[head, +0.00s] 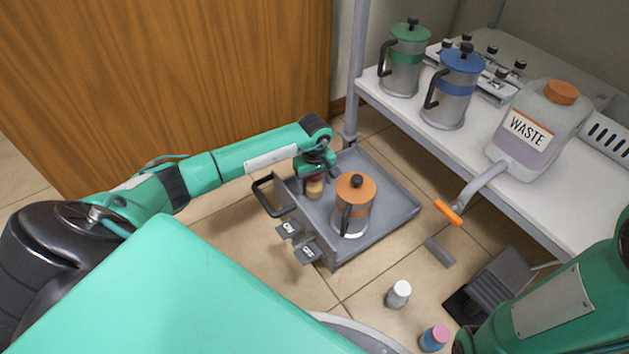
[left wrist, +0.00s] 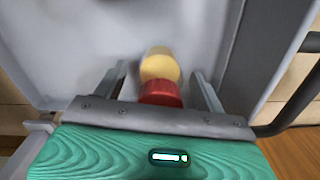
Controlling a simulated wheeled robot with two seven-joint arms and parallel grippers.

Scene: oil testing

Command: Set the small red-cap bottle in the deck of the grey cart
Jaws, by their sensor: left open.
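The small bottle (head: 314,188) with a red cap and yellowish body stands on the deck of the grey cart (head: 385,215), near its left side. In the left wrist view the red cap (left wrist: 160,92) is nearest, with the yellow body (left wrist: 160,66) beyond it. My left gripper (head: 315,172) is over the bottle, pointing down. Its open fingers (left wrist: 160,75) are on either side of the bottle, with gaps visible at both sides. The head view partly hides the cap behind the gripper. My right arm shows at the lower right; its gripper is not visible.
An orange-lidded press pot (head: 353,208) stands on the deck beside the bottle. The cart has a black handle (head: 265,195). A white-capped bottle (head: 398,294) and a pink-capped bottle (head: 434,338) are at front right. A white shelf (head: 480,135) holds two pots and a waste jug (head: 540,128).

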